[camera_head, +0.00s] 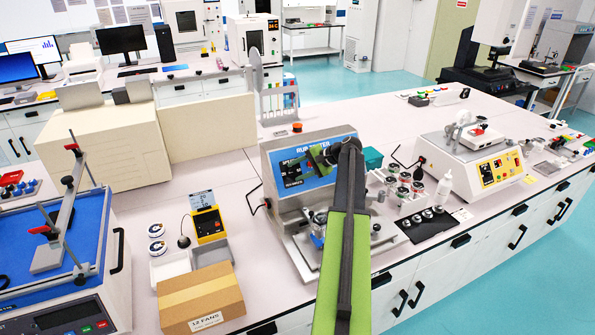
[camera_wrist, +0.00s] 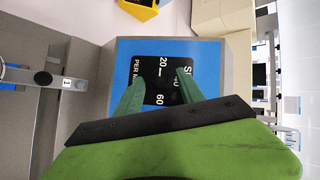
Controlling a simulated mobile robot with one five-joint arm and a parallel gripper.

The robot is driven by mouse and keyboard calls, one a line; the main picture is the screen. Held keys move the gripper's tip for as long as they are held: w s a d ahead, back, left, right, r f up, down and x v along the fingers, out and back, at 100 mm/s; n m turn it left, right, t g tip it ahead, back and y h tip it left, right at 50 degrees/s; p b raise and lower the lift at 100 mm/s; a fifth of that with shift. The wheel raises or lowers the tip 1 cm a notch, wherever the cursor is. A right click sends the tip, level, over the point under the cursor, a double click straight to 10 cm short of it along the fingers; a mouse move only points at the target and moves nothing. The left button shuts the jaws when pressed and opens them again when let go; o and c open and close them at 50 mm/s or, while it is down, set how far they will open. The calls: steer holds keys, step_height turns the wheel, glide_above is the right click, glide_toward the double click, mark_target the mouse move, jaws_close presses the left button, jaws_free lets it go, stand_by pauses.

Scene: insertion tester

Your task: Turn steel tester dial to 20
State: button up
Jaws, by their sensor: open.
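The steel tester (camera_head: 270,160) is a grey box with a blue front panel reading "RUB TESTER", at the middle of the bench. In the wrist view its blue panel (camera_wrist: 205,50) carries a black dial plate (camera_wrist: 150,62) with sideways white marks, "20", "60" and "PER M". A short white line shows just beside the "20"; I cannot tell whether it is the dial's pointer. My gripper (camera_wrist: 155,85) is open, its two green fingers in front of the plate, one on each side. The knob's outline is not distinct, and contact cannot be told. In the head view my gripper (camera_head: 325,155) covers part of the panel.
A yellow device (camera_head: 207,222), grey trays and a cardboard box (camera_head: 200,298) stand left of the tester. A white bottle (camera_head: 443,188) and small jars stand to its right.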

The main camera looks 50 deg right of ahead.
steer(key=p+v, duration=0.9)
steer(key=v, duration=0.8)
steer(key=shift+p, duration=0.4)
